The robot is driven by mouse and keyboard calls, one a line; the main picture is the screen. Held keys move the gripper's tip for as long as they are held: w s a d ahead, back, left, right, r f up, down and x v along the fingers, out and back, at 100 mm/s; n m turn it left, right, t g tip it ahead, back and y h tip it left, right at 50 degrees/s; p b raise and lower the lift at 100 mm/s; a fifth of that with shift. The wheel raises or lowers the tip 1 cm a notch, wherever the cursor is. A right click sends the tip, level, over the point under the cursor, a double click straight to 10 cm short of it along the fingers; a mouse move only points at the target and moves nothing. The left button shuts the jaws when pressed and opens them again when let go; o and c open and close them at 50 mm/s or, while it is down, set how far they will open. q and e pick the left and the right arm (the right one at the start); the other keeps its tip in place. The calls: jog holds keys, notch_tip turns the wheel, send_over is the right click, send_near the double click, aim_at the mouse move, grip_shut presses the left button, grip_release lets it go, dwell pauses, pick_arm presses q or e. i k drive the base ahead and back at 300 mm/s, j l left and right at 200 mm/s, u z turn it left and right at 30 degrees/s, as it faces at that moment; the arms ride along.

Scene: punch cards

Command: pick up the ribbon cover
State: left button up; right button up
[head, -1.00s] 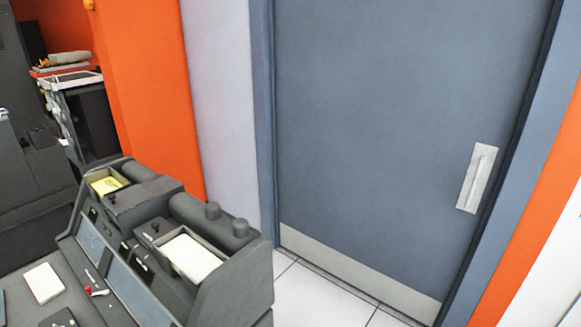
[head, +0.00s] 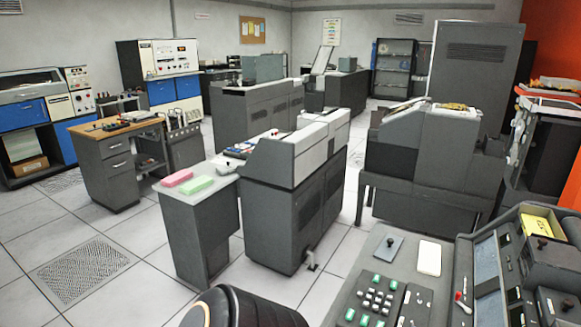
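I cannot make out a ribbon cover for certain in this view. The nearest machine is a grey keypunch (head: 465,243) at the lower right, with a keypad (head: 374,301) of green and dark keys. A white card (head: 429,257) and a small grey plate (head: 388,247) lie on its desk top. A yellow card stack (head: 541,226) sits in a hopper at its right. Neither of my grippers is in view.
A grey machine (head: 295,160) stands mid-room, with pink (head: 176,178) and green (head: 198,185) card stacks on its lower left end. Another grey machine (head: 435,160) stands behind the keypunch. A wood-topped desk (head: 110,133) is at left. White floor (head: 125,235) is open at lower left.

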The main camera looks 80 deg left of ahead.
aim_at(228, 168)
jog(key=u, duration=2.9)
jog(key=i+j+u, duration=0.3)
jog(key=i+j, duration=0.15)
jog(key=i+j+u, duration=0.35)
jog(key=i, duration=0.15)
jog(key=i+z, duration=0.6)
jog(key=z, duration=0.15)
jog(key=i+j+z, duration=0.2)
jog(key=z, duration=0.15)
jog(key=i+l+z, duration=0.1)
jog(key=i+z, duration=0.35)
jog(key=i, duration=0.85)
jog(key=i+l+u, duration=0.15)
jog(key=i, duration=0.2)
jog(key=i+l+u, duration=0.15)
jog(key=i+l, duration=0.15)
jog(key=i+l+u, duration=0.15)
jog(key=l, duration=0.2)
jog(key=i+l+u, duration=0.15)
jog(key=l, duration=0.25)
jog(key=i, duration=0.1)
